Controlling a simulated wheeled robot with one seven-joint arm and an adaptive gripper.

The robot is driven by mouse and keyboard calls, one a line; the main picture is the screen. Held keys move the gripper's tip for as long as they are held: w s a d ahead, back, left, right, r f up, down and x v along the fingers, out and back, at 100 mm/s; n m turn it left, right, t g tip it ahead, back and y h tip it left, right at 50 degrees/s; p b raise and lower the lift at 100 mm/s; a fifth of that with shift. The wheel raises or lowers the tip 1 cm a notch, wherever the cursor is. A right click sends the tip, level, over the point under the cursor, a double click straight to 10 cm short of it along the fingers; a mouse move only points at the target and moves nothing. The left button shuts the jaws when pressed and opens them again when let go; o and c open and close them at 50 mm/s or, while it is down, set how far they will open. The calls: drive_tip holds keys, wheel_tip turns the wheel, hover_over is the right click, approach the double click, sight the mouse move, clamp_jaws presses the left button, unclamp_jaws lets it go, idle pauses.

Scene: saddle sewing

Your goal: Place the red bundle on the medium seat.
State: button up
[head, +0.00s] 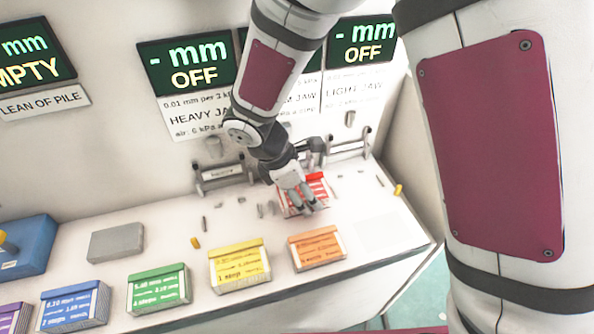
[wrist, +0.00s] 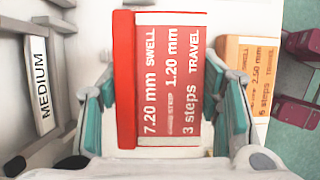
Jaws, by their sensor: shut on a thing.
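The red bundle (wrist: 172,85), with white print reading 7.20 mm swell and 3 steps travel, lies between the teal-padded fingers of my gripper (wrist: 165,108) in the wrist view. In the head view my gripper (head: 298,197) is shut around the red bundle (head: 319,186), over the bench in front of the jaw stations. Whether the bundle touches the bench is unclear. The medium seat shows by its grey bar labelled MEDIUM (wrist: 41,85), to the left of the bundle in the wrist view. In the head view my arm mostly hides that seat.
Orange (head: 317,249), yellow (head: 240,266) and green (head: 159,289) bundles stand along the front edge. A grey block (head: 116,243) lies at the left. Another labelled seat (head: 223,174) stands left of my wrist. Small pegs dot the white bench (head: 375,232).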

drive_tip(key=shift+w+a+f, duration=0.1)
drive_tip(key=shift+w+a, duration=0.2)
drive_tip(key=shift+w, duration=0.3)
drive_tip(key=shift+w+a+f, duration=0.1)
drive_tip(key=shift+w+a, duration=0.2)
drive_tip(key=shift+w, duration=0.3)
drive_tip(key=shift+f+p, duration=0.4)
drive_tip(key=shift+f, duration=1.25)
drive_tip(key=shift+f, duration=0.1)
drive_tip(key=shift+f, duration=0.15)
drive_tip(key=o, duration=1.4)
drive_tip(key=shift+c, duration=0.2)
